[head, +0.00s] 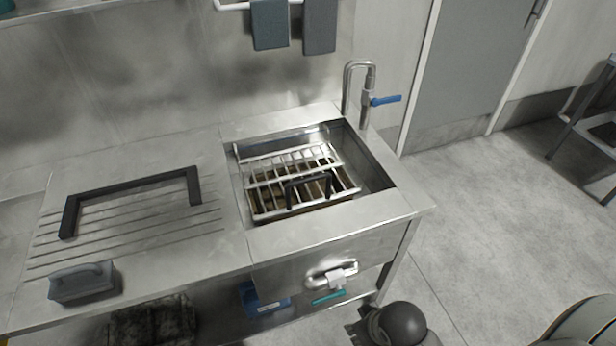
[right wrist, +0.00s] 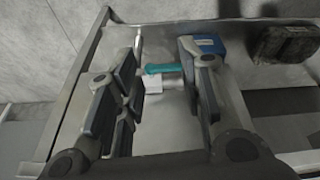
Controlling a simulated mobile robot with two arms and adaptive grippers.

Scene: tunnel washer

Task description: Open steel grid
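The steel grid (head: 262,170) lies in the sink basin (head: 372,172) of the counter in the head view. It has a black handle (head: 310,181) on top, and brownish material shows beneath its bars. My right gripper (head: 362,325) is low in front of the counter, partly hidden by my own arm and well apart from the grid. In the right wrist view my right gripper (right wrist: 163,95) has its fingers spread and nothing is held. The grid is not visible there. My left gripper is not in view.
A tap (head: 366,95) with a blue lever stands at the sink's back right. A metal handle (head: 322,272), a teal item (head: 328,298) and a blue box (head: 262,302) are below.

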